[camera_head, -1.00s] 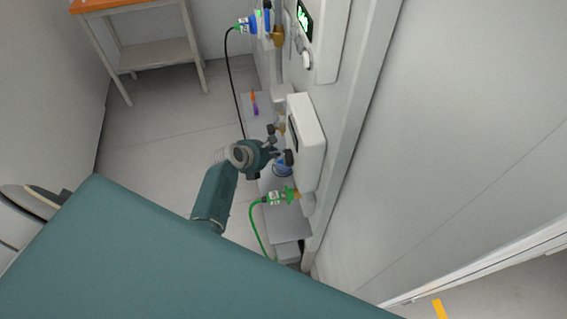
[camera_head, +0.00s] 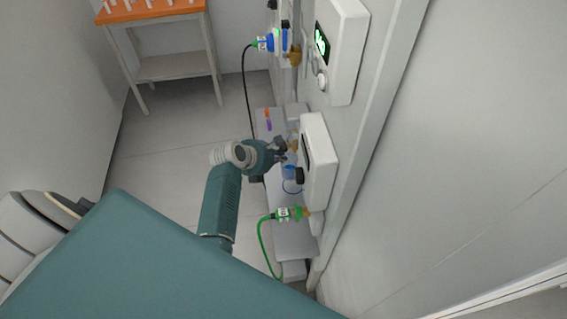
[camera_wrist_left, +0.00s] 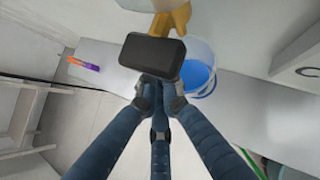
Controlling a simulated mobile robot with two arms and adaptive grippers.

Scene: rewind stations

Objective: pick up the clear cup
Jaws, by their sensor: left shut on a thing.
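The clear cup (camera_head: 290,172) holds blue liquid and stands out below the white wall box at the middle of the head view. It also shows in the left wrist view (camera_wrist_left: 199,66), right of the dark pad at my fingertips, which hides part of it. The exact contact is hidden by the dark pad. I cannot tell whether the cup's base is clear of the grey shelf. My right gripper is not in view.
The white wall box (camera_head: 319,160) is close beside my left gripper. A grey shelf (camera_head: 292,240) runs below, with a green plug and cable (camera_head: 287,214) nearer and a blue plug (camera_head: 280,41) farther back. An orange-topped table (camera_head: 150,10) stands at back left. Floor left is clear.

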